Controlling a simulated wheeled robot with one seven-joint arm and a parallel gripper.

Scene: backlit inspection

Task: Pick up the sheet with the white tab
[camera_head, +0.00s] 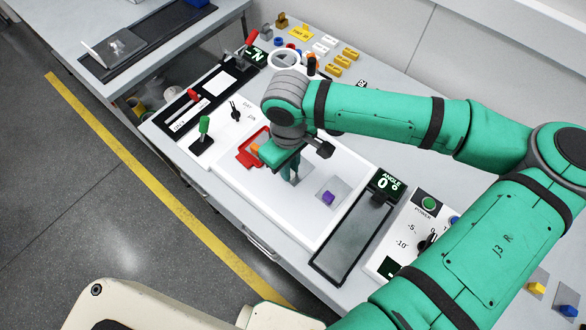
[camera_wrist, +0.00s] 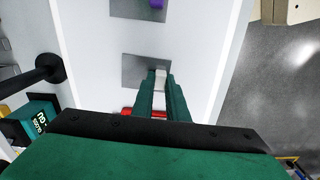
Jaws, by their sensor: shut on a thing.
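The sheet with the white tab is a small grey square (camera_wrist: 134,70) on a white panel in the wrist view. Its white tab (camera_wrist: 160,76) stands between the fingertips of my gripper (camera_wrist: 158,84), which is shut on it. The sheet looks flat against the panel; I cannot tell whether it is lifted. In the head view my gripper (camera_head: 291,179) points down at the panel and hides most of this sheet and its tab.
A grey sheet with a purple tab (camera_head: 328,198) lies close by on the white panel (camera_head: 262,204). An angle display (camera_head: 386,182) and dark-framed plate (camera_head: 350,240) stand right.

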